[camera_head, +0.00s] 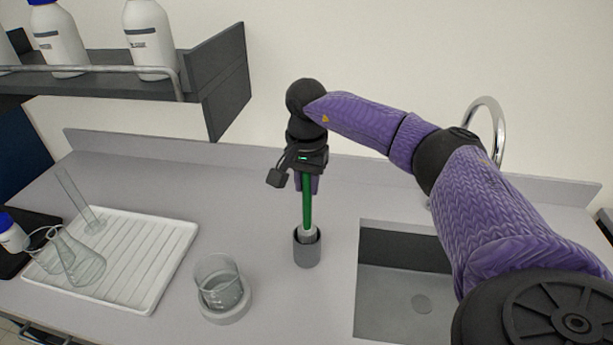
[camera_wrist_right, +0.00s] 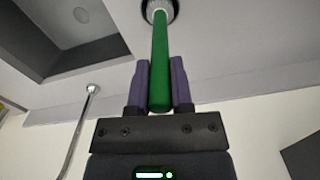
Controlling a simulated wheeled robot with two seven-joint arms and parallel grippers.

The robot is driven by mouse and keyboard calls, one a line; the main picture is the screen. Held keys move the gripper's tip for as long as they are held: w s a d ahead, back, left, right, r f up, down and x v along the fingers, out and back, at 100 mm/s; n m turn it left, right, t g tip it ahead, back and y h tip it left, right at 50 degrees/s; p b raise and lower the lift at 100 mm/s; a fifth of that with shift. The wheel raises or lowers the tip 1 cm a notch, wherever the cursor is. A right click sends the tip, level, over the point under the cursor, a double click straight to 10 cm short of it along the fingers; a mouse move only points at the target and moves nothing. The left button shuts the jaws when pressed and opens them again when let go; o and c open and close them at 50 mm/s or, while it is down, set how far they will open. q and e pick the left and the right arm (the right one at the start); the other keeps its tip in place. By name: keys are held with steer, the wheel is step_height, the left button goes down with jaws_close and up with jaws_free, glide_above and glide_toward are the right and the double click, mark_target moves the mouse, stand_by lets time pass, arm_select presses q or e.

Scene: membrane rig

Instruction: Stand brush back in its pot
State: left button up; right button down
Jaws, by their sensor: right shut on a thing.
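The brush (camera_head: 307,205) has a green handle and stands about upright, with its lower head inside the mouth of the grey pot (camera_head: 307,252). My right gripper (camera_head: 307,184) is above the pot, shut on the upper part of the handle. In the right wrist view the green brush handle (camera_wrist_right: 160,62) lies between the two purple fingers of my right gripper (camera_wrist_right: 158,82), and its far end is at the dark pot opening (camera_wrist_right: 174,14). How deep the brush head sits is hidden by the pot wall. My left gripper is not in view.
A glass beaker (camera_head: 220,282) on a round base stands left of the pot. A white drying tray (camera_head: 150,262) with a flask (camera_head: 80,262) and a glass cylinder (camera_head: 80,200) is farther left. The sink (camera_head: 400,290) lies right of the pot. A bottle shelf (camera_head: 225,85) hangs at upper left.

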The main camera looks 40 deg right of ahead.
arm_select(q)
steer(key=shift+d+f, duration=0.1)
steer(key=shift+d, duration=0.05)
arm_select(e)
steer(key=shift+f, duration=0.15)
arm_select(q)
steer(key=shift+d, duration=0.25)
arm_select(e)
steer(key=shift+c, duration=2.2)
jaws_free()
step_height(320, 180, up, 10)
steer(key=shift+p, duration=0.5)
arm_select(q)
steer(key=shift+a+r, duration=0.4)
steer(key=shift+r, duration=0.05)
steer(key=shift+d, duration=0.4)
